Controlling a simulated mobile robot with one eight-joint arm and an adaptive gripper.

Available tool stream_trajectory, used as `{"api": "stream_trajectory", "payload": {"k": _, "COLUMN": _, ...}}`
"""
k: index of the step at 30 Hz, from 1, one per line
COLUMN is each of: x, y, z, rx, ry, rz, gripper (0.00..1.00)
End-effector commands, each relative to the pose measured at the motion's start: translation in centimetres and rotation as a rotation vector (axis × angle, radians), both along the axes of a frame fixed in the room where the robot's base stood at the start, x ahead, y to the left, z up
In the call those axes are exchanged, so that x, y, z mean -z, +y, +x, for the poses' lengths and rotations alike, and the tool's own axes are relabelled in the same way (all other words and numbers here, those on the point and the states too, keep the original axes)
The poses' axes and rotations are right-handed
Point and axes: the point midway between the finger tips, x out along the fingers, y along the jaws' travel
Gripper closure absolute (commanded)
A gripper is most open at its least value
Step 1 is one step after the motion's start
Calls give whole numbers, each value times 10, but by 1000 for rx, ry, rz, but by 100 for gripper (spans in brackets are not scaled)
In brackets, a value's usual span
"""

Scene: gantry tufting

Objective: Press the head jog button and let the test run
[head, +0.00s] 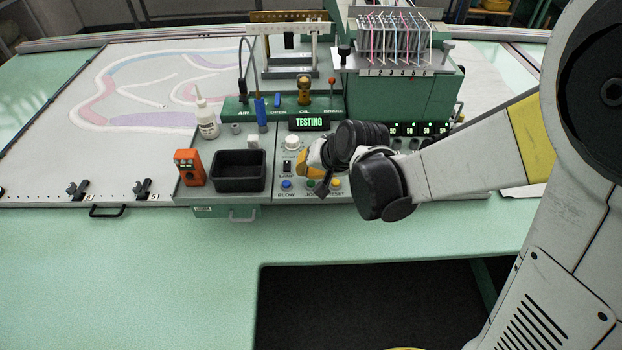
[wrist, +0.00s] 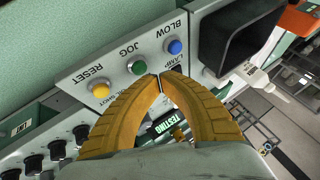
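The control panel (wrist: 112,62) holds a green JOG button (wrist: 137,67) between a blue BLOW button (wrist: 175,47) and a yellow RESET button (wrist: 100,88). In the wrist view my gripper's (wrist: 160,82) yellow fingers meet at the tips, empty, close beside the green button. I cannot tell whether they touch the panel. The display (head: 309,122) reads TESTING in green.
A black bin (head: 239,171), an orange handheld device (head: 188,168) and a white bottle (head: 206,117) stand left of the panel. A white knob (head: 292,142) stands behind the fingers. A thread rack (head: 395,45) rises behind. The green surface in front is clear.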

Motion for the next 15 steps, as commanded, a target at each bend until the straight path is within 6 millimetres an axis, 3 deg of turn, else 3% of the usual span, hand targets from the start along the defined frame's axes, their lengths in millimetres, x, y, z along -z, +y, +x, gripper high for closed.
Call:
{"api": "stream_trajectory", "payload": {"k": 8, "x": 0, "y": 0, "z": 0, "rx": 0, "ry": 0, "rz": 0, "gripper": 100}}
{"api": "stream_trajectory", "payload": {"k": 15, "x": -18, "y": 0, "z": 0, "rx": 0, "ry": 0, "rz": 0, "gripper": 100}}
